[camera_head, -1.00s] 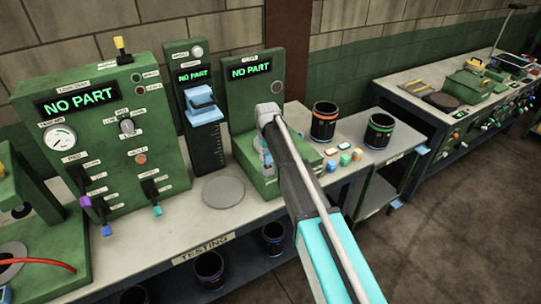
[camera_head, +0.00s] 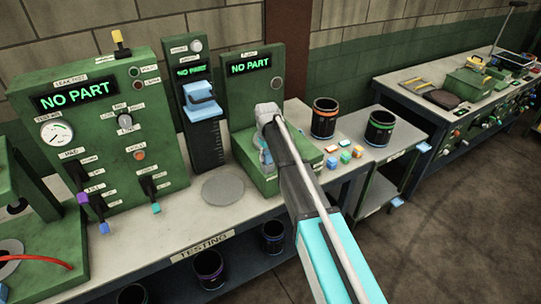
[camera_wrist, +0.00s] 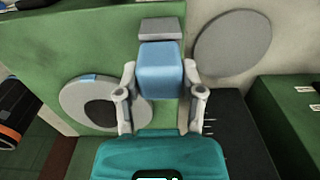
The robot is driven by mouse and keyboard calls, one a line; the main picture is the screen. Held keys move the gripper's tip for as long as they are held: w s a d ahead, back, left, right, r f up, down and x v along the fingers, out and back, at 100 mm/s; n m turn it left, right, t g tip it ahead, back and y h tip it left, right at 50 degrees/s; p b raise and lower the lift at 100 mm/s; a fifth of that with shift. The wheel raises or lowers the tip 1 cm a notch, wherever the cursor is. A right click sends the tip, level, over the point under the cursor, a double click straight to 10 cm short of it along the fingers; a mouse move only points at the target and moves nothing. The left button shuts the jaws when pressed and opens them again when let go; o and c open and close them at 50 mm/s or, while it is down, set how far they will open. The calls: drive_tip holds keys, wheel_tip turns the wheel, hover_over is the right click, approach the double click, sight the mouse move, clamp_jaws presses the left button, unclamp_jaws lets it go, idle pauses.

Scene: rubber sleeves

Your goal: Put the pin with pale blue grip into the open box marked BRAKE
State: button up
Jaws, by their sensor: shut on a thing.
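My gripper (camera_wrist: 160,100) is shut on a pale blue block (camera_wrist: 160,70) with a grey slab (camera_wrist: 160,29) at its far end. The block looks like the pale blue grip. No pin shaft shows. In the wrist view it is above the green base (camera_wrist: 75,45) of the right-hand tester, near a grey disc with a dark hole (camera_wrist: 72,104). Whether it touches anything below is unclear. In the head view my gripper (camera_head: 266,135) is in front of the right tester (camera_head: 240,95), and my arm hides the held thing. No open box with a legible BRAKE mark shows.
The middle tester (camera_head: 185,55) has its own pale blue part (camera_head: 202,103). The leak tester (camera_head: 90,130) stands left. Orange-banded (camera_head: 324,122) and green-banded (camera_head: 379,130) dark bins are right of my arm, with small coloured blocks (camera_head: 345,155) nearby. A grey disc (camera_head: 223,190) lies on the bench.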

drive_tip(key=o, duration=1.2)
drive_tip(key=shift+o, duration=0.2)
drive_tip(key=shift+r, duration=0.15)
